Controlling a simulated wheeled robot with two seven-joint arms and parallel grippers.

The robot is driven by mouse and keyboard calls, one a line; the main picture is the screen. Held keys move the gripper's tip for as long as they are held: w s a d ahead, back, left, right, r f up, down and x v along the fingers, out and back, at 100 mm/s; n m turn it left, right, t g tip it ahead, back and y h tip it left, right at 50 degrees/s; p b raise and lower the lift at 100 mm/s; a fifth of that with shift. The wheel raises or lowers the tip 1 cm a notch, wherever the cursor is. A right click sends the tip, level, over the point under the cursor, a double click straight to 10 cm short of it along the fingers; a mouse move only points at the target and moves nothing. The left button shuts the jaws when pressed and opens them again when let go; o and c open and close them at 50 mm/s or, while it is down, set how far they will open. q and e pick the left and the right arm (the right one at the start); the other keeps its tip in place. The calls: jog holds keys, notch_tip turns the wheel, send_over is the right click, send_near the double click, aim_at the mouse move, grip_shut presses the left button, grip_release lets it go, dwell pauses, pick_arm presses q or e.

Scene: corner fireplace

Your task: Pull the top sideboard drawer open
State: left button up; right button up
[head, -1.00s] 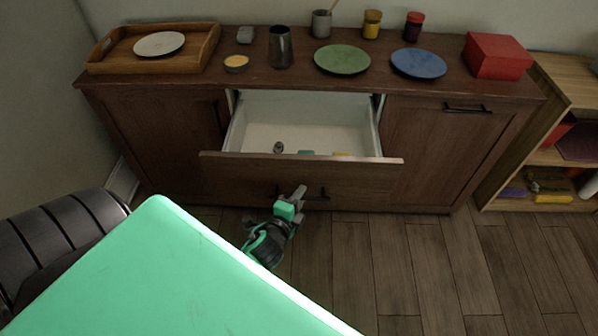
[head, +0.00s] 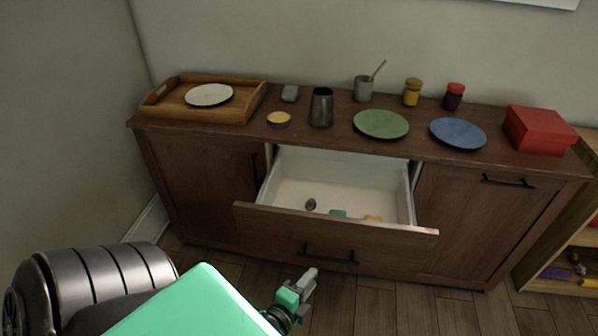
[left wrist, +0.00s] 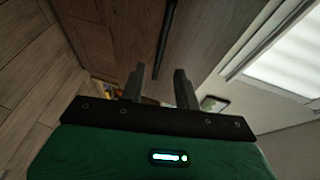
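The sideboard (head: 190,175) has its top drawer (head: 287,222) pulled well out, showing a white inside. A dark bar handle (head: 330,255) is on the drawer's brown front; the bar also shows in the left wrist view (left wrist: 167,42). My left gripper (head: 310,279) is just below and left of the handle in the head view. In the left wrist view its two fingers (left wrist: 159,76) are apart with nothing between them, and the bar lies beyond their tips. My right gripper is in neither view.
Inside the drawer lie a dark round item (head: 311,204), a teal item (head: 338,213) and a yellow one (head: 373,218). A wooden tray (head: 160,111), plates, jars and a red box (head: 539,130) stand on top. A shelf (head: 560,255) stands at right.

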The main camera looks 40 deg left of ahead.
pick_arm(q)
jog(key=shift+v, duration=2.05)
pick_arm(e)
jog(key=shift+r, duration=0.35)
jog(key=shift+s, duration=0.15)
